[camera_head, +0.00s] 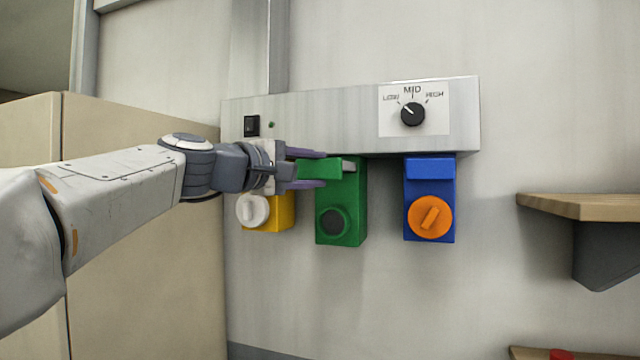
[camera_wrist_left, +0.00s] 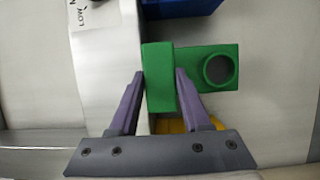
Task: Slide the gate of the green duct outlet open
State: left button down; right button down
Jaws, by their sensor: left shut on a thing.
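The green duct outlet (camera_head: 355,208) hangs under the metal panel, with a round dark opening low on its front. Its green gate (camera_head: 318,169) sits across the top and juts out past the outlet's left side. A pale strip shows to the right of the gate. My left gripper (camera_head: 324,168) reaches in from the left, with one purple finger above the gate and one below, shut on it. The left wrist view shows the gate (camera_wrist_left: 159,85) between the fingers (camera_wrist_left: 160,73) and the outlet's round opening (camera_wrist_left: 219,70) beyond. My right gripper is not in view.
A yellow outlet (camera_head: 281,214) with a white cap (camera_head: 252,210) hangs left, partly behind my arm. A blue outlet (camera_head: 445,195) with an orange cap (camera_head: 430,217) hangs right. The panel (camera_head: 320,125) carries a dial (camera_head: 412,114). A wooden shelf (camera_head: 585,205) juts out at far right.

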pick_arm(q)
jog(key=shift+s+f, duration=0.1)
jog(key=c, duration=0.7)
grip_release()
jog(key=o, duration=0.3)
jog(key=shift+s+a, duration=0.1)
jog(key=shift+s, duration=0.05)
jog(key=shift+o, duration=0.2)
jog(key=shift+s+a+b, duration=0.3)
jog(key=b+v, duration=0.4)
jog(key=v, duration=0.5)
jog(key=shift+s+a, duration=0.15)
